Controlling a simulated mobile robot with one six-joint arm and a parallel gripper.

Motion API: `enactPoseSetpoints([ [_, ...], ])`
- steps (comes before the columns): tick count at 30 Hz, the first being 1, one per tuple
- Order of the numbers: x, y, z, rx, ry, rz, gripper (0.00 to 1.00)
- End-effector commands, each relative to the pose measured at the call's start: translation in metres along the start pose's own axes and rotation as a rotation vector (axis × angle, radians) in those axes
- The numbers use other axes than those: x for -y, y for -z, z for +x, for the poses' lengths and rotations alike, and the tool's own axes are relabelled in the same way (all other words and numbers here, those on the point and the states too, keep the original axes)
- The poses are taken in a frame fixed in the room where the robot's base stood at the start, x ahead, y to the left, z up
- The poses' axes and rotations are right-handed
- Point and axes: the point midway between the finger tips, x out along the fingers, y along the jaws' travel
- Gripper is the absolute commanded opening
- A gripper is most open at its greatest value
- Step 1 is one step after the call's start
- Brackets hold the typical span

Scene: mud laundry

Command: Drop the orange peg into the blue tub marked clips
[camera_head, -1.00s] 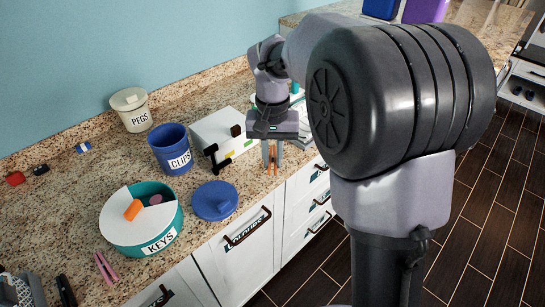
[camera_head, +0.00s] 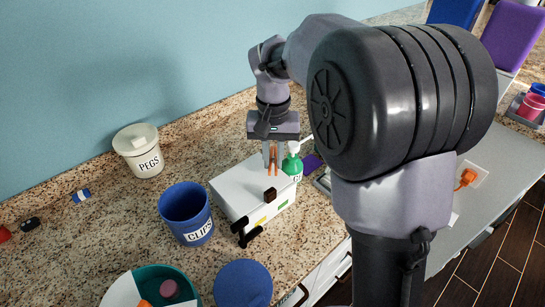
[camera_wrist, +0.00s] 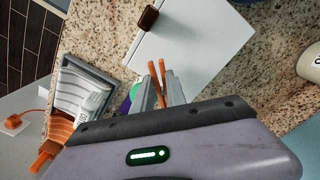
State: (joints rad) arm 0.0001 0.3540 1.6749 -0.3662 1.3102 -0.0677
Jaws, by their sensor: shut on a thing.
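My gripper (camera_head: 273,163) is shut on the orange peg (camera_head: 275,161), which hangs point-down between the fingers. In the head view it is above or behind the white box. In the wrist view the orange peg (camera_wrist: 163,78) shows as two prongs beyond the fingertips (camera_wrist: 160,95), in front of the white box. The blue tub marked CLIPS (camera_head: 187,214) stands open on the counter, left of and nearer than my gripper. The inside that shows looks empty; its bottom is hidden. Its blue lid (camera_head: 243,287) lies on the counter to the front right of it.
The white box (camera_head: 247,190) with dark knobs stands right beside the tub. A lidded tub marked PEGS (camera_head: 140,150) is behind left. A teal round container (camera_head: 175,276) is in front. A green bottle (camera_head: 292,163) stands close right of my gripper.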

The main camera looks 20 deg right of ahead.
Motion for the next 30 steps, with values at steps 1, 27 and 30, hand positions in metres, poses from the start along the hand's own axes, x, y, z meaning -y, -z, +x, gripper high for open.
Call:
enactPoseSetpoints([
  [1,0.000,0.000,0.000,0.000,0.000,0.000,0.00],
  [27,0.154,-0.129,-0.086,0.001,-0.002,-0.802,0.00],
  [30,0.158,-0.135,-0.085,0.000,-0.001,-0.836,0.00],
])
